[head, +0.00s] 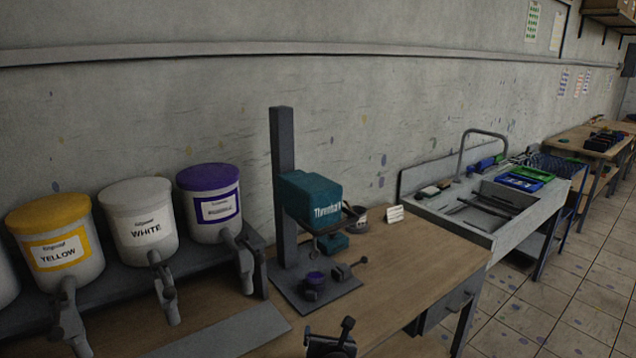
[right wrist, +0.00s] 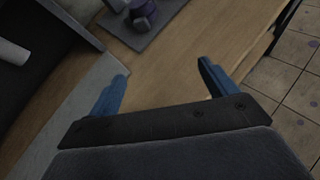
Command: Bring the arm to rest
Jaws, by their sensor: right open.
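My right gripper (right wrist: 163,72) shows in the right wrist view with its two blue fingers spread apart. Nothing is between the fingers, and bare wooden tabletop (right wrist: 175,65) lies beyond them. The base of the printing press (right wrist: 146,16) is ahead of the gripper, apart from it. In the head view a dark shape with a knob (head: 330,342) is cut off by the bottom edge; I cannot tell whether it is part of my right gripper. My left gripper is not in view.
The teal press (head: 312,198) stands on the wooden table (head: 425,258), with a small purple-topped cup (head: 314,280) on its base. Yellow (head: 62,250), white (head: 140,222) and purple-lidded (head: 210,205) paint containers line the left. A grey sink unit (head: 525,222) stands at right.

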